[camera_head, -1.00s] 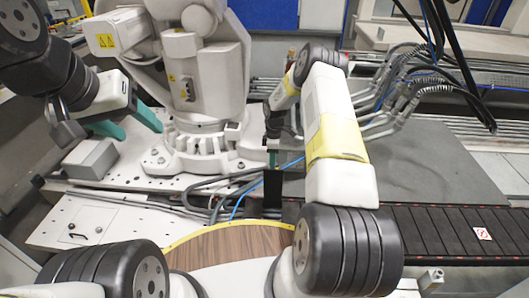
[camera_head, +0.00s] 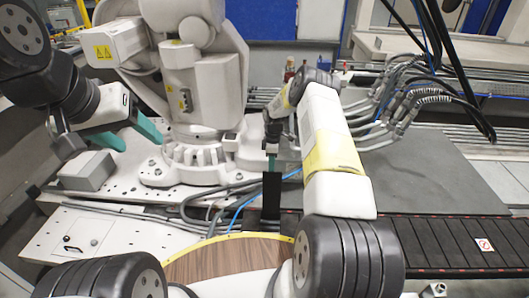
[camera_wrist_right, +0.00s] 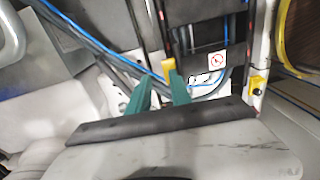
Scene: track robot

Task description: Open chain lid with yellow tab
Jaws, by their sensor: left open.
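The dark chain track (camera_head: 440,235) runs along the lower right of the head view, with red marks and a white sign. A small yellow tab (camera_wrist_right: 168,70) shows in the right wrist view, just beyond my right gripper's fingertips (camera_wrist_right: 160,80) and close to the right-hand finger. The teal fingers stand apart with a gap; I cannot tell whether one touches the tab. In the head view my right gripper (camera_head: 271,163) points down just above a dark upright strip (camera_head: 271,195). My left gripper (camera_head: 128,130) is open and empty, over the white base plate at the left.
A large white robot arm (camera_head: 205,80) stands on the perforated base plate (camera_head: 120,190). Grey hoses and a blue cable (camera_head: 240,205) lie near my right gripper. A wooden round top (camera_head: 225,258) with yellow rim is in front. A grey box (camera_head: 88,170) sits at left.

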